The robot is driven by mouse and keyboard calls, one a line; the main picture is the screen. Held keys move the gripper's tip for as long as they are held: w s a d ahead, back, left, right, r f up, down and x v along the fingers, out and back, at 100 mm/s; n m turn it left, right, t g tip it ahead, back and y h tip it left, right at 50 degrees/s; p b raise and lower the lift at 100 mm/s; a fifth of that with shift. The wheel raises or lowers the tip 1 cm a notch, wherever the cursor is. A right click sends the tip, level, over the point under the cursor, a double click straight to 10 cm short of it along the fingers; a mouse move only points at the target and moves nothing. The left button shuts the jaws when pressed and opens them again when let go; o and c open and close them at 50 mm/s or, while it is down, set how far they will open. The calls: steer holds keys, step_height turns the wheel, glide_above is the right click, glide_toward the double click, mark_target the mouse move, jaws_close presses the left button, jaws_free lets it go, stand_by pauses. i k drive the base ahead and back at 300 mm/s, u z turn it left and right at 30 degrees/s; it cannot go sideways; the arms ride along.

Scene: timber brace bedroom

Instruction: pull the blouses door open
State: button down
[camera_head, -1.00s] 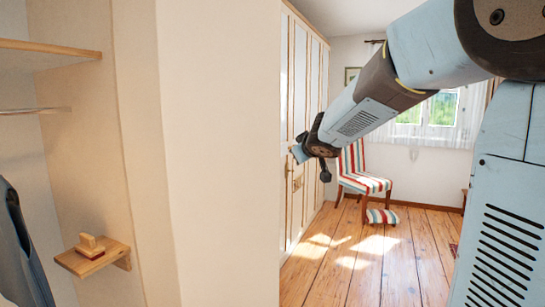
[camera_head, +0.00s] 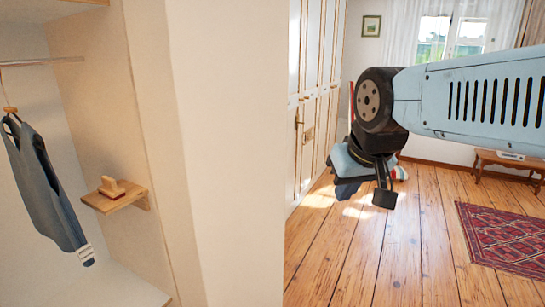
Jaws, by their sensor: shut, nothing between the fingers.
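A row of white, wood-trimmed wardrobe doors (camera_head: 310,85) stands beyond the near cream panel. A small tan plate (camera_head: 308,135) and a dark handle (camera_head: 298,118) show on them. No lettering is legible, so I cannot tell which is the blouses door. The doors that show look closed; part of the row is hidden behind the near panel. My gripper (camera_head: 384,196) is shut and empty, pointing down over the floor to the right of the doors, apart from them.
At left is an open compartment with a hanging dark vest (camera_head: 40,180) and a small shelf (camera_head: 118,198) holding a wooden object. The tall cream panel (camera_head: 230,150) blocks the centre. A striped chair is mostly hidden behind my arm. Wooden floor lies clear; a red rug (camera_head: 505,235) is at right.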

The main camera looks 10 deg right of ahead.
mark_target(210, 77)
steer(key=z, duration=0.25)
steer(key=k, duration=0.95)
steer(key=u, duration=0.7)
steer(key=i, duration=1.05)
steer(key=z, duration=0.05)
